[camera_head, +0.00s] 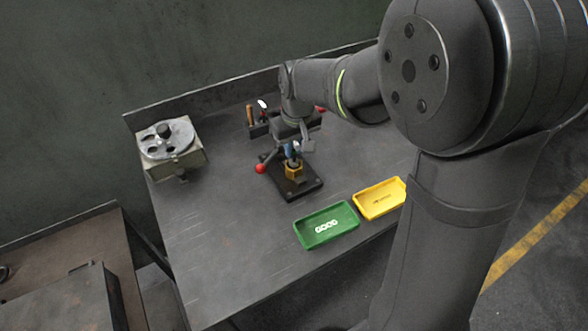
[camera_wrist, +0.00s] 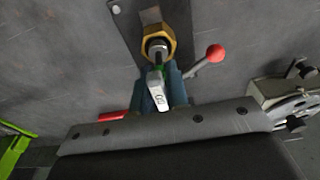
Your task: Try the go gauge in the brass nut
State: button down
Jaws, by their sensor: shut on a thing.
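The brass nut (camera_head: 294,171) sits on a dark fixture (camera_head: 290,188) in the head view, and its hex rim (camera_wrist: 171,44) shows in the wrist view. My gripper (camera_head: 291,149) is above the nut, with its blue fingers shut on the go gauge. The gauge's light, lettered handle (camera_wrist: 155,92) points toward the wrist camera. Its metal end lines up with the nut's opening in the wrist view; how deep it sits there I cannot tell. A lever with a red ball (camera_head: 260,169) stands beside the nut.
A green GOOD tray (camera_head: 304,235) and a yellow tray (camera_head: 359,206) lie in front, to the right. A small rack (camera_head: 258,130) with handled tools stands behind the fixture. A box with a round metal top (camera_head: 185,158) is at left. The front-left bench is clear.

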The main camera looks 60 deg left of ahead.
jog(key=shift+r, duration=0.7)
jog(key=shift+r, duration=0.2)
jog(key=shift+r, duration=2)
jog(key=shift+a, duration=0.1)
